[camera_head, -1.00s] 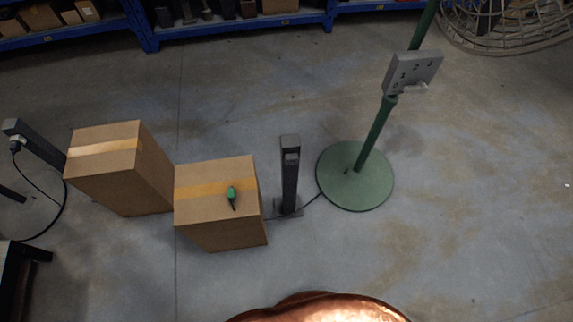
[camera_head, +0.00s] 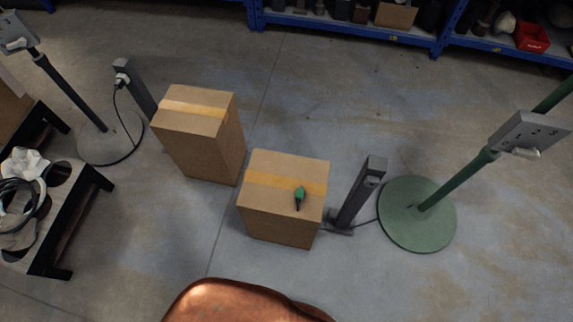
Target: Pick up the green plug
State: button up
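The green plug (camera_head: 299,192) lies on top of the shorter cardboard box (camera_head: 270,199), on and just below its yellow tape strip, toward the right edge. Its dark end points down in the picture. No gripper is in view, so I cannot see where it is relative to the plug.
A taller cardboard box (camera_head: 202,131) stands to the left. A dark grey post (camera_head: 358,196) and a green stand with a round base (camera_head: 417,213) stand to the right. A black bench (camera_head: 62,226) is at left, blue shelves (camera_head: 345,28) behind.

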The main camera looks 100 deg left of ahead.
aim_at(300, 192)
jog(key=u, duration=0.05)
jog(key=k, duration=1.75)
jog(key=u, duration=2.55)
